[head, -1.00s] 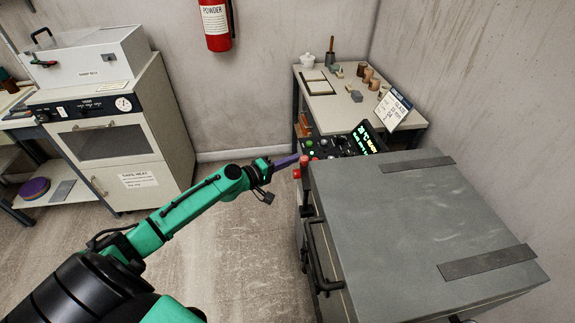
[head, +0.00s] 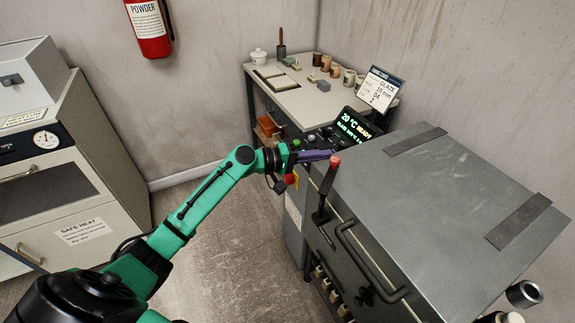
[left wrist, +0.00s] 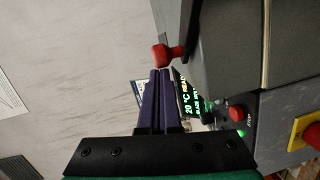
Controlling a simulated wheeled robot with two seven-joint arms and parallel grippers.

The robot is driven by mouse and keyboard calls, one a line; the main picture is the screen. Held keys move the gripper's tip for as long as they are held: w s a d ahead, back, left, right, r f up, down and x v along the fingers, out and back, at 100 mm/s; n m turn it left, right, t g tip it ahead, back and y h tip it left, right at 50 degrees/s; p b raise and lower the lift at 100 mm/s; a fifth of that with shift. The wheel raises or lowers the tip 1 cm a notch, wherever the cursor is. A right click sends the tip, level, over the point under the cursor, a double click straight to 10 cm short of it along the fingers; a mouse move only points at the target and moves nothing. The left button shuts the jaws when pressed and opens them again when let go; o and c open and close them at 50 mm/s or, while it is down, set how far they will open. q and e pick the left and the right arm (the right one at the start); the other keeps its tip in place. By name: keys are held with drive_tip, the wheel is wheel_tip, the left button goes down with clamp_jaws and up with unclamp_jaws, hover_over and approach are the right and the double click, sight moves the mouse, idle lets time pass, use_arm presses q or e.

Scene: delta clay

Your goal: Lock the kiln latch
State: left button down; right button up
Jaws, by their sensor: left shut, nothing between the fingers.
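The kiln (head: 440,190) is a big grey box with a flat lid at the right of the head view. Its latch (head: 325,190) is a dark lever with a red knob on the front, left of the bar handle (head: 372,262). The lever stands up, leaning slightly right. My left gripper (head: 328,155) has purple fingers pressed together and empty, with tips right beside the red knob. In the left wrist view the fingertips (left wrist: 160,71) are just below the red knob (left wrist: 162,55); I cannot tell whether they touch. My right gripper is out of view.
A lit kiln display (head: 358,128) and control panel sit behind the gripper. A table (head: 300,98) with pots is at the back. An oven-like cabinet (head: 60,190) stands left. The floor (head: 225,240) between is clear.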

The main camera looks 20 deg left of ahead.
sight(338, 159)
use_arm(q)
drive_tip(key=shift+w+d+f+b, duration=0.2)
drive_tip(key=shift+d+f+b, duration=0.1)
drive_tip(key=shift+d+b, duration=0.1)
drive_tip(key=shift+w+d+r+m+g+h+b, duration=0.1)
drive_tip(key=shift+d+m+g+h+b, duration=0.2)
drive_tip(key=shift+m+g+h, duration=0.3)
drive_tip(key=shift+d+g+b, duration=0.3)
drive_tip(key=shift+d+g, duration=0.1)
drive_tip(key=shift+d, duration=0.05)
drive_tip(key=shift+w+d, duration=0.1)
drive_tip(key=shift+d, duration=0.2)
drive_tip(key=shift+d+r, duration=0.15)
drive_tip(key=shift+d, duration=1.1)
